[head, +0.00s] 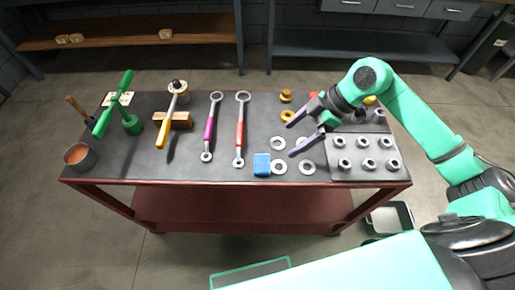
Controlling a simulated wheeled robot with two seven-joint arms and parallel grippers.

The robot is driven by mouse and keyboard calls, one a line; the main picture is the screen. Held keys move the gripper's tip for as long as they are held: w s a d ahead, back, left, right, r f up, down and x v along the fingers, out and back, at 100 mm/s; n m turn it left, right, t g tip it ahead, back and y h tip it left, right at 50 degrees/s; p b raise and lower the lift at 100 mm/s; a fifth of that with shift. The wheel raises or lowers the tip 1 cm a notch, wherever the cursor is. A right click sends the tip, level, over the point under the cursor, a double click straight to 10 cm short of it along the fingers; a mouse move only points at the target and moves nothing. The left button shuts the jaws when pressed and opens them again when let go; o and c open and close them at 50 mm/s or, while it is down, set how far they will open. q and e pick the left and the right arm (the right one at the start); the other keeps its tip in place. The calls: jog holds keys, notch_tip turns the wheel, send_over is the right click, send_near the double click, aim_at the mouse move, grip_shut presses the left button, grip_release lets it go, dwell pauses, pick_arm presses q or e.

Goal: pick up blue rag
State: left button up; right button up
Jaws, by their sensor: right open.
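The blue rag (262,164) is a small blue folded block lying near the front edge of the dark tabletop, right of the red-handled wrench. My right gripper (291,140) comes in from the right over the table. Its two purple fingers are spread apart and point left. It is up and to the right of the rag, apart from it, with nothing visible between the fingers. My left gripper does not show.
Several grey rings (279,167) lie beside the rag. A red-handled wrench (240,130) and a magenta-handled wrench (210,128) lie to its left. A plate with several grey knobs (366,166) is at the right. A cup (78,156) stands at the far left corner.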

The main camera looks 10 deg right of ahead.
aim_at(262, 162)
jog(key=a+f, duration=0.1)
jog(key=f, duration=0.1)
jog(key=a+f+p, duration=0.1)
jog(key=a, duration=0.1)
jog(key=s+a+f, duration=0.1)
jog(key=f, duration=0.1)
jog(key=shift+a+f+p, duration=0.2)
jog(key=shift+f+p, duration=0.1)
jog(key=shift+p, duration=0.1)
jog(key=x, duration=0.2)
jog(key=p+x, duration=0.1)
jog(key=x, duration=0.2)
jog(key=shift+w+a+f, duration=0.1)
jog(key=shift+w+f, duration=0.1)
jog(key=shift+w, duration=0.25)
jog(key=shift+a+f, duration=0.15)
jog(key=shift+f, duration=0.1)
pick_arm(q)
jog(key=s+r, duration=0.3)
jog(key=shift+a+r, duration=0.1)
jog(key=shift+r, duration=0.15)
pick_arm(e)
jog(key=c, duration=1.1)
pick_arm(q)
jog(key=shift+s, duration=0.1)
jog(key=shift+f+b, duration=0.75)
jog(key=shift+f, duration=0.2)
pick_arm(e)
notch_tip(262, 162, up, 20)
